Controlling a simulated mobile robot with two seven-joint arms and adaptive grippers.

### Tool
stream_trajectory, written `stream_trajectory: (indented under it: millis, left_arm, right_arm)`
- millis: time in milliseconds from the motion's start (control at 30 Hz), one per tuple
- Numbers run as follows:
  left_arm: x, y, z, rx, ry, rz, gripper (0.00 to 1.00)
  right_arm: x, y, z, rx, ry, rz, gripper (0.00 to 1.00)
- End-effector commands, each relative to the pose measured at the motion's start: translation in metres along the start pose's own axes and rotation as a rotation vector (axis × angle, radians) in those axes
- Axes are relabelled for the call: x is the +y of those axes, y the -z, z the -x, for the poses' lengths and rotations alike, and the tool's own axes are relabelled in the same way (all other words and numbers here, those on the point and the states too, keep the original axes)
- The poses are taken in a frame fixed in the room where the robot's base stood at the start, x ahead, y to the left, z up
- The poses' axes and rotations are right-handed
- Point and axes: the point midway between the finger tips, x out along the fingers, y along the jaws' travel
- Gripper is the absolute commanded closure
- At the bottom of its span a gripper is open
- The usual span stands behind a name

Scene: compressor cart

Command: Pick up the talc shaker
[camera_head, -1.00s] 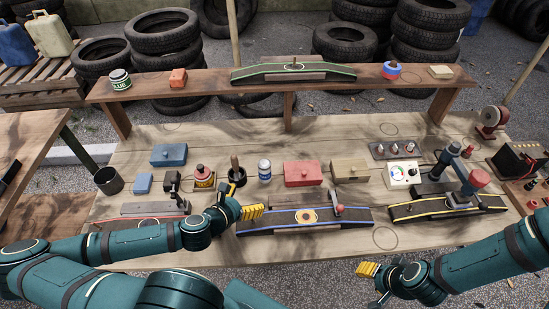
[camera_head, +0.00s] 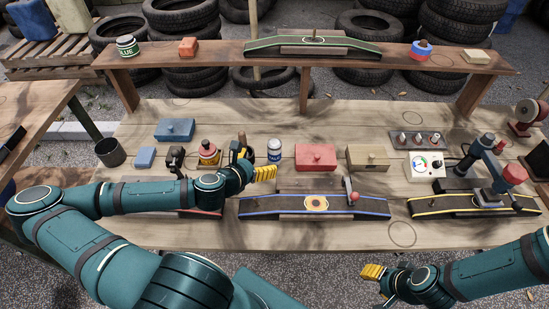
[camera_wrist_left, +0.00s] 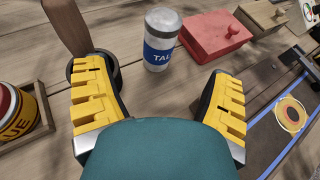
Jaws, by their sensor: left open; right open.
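The talc shaker (camera_head: 274,151) is a small white-topped can with a blue label. It stands upright on the workbench, just left of the red box. In the left wrist view the talc shaker (camera_wrist_left: 161,40) shows the letters "TAL" and stands beyond the space between my fingertips. My left gripper (camera_head: 253,164) is open and empty, close to the shaker on its near left side; its yellow fingers (camera_wrist_left: 160,100) are spread apart in the wrist view. My right gripper (camera_head: 375,284) is open and empty at the near right, off the front of the bench.
A dark brush-like tool with a wooden handle (camera_wrist_left: 68,25) stands next to my left finger. The red box (camera_head: 316,157) is right of the shaker. A red-capped glue tin (camera_head: 208,153) is to the left. A blue-edged ramp (camera_head: 270,206) lies in front.

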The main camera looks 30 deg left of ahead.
Motion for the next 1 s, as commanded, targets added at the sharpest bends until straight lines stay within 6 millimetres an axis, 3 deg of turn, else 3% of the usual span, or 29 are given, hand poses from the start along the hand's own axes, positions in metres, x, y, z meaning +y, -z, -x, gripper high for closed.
stream_trajectory:
  millis: [100, 233, 467, 733, 1000]
  left_arm:
    - [-0.002, 0.003, -0.008, -0.002, 0.001, -0.005, 0.17]
    - [-0.002, 0.001, -0.026, -0.002, 0.002, -0.003, 0.17]
    - [-0.001, -0.001, -0.040, -0.002, 0.001, -0.002, 0.17]
    - [0.000, -0.002, -0.077, -0.002, 0.001, -0.001, 0.17]
    - [0.001, -0.004, -0.086, -0.001, 0.000, -0.001, 0.17]
  right_arm:
    - [0.006, -0.003, -0.016, -0.005, 0.001, 0.002, 0.53]
    - [0.008, -0.002, -0.021, 0.000, 0.000, 0.003, 0.53]
    - [0.010, -0.001, -0.026, 0.003, 0.000, 0.003, 0.53]
    - [0.014, 0.001, -0.038, 0.010, 0.000, 0.004, 0.53]
    - [0.015, 0.001, -0.039, 0.011, 0.000, 0.004, 0.53]
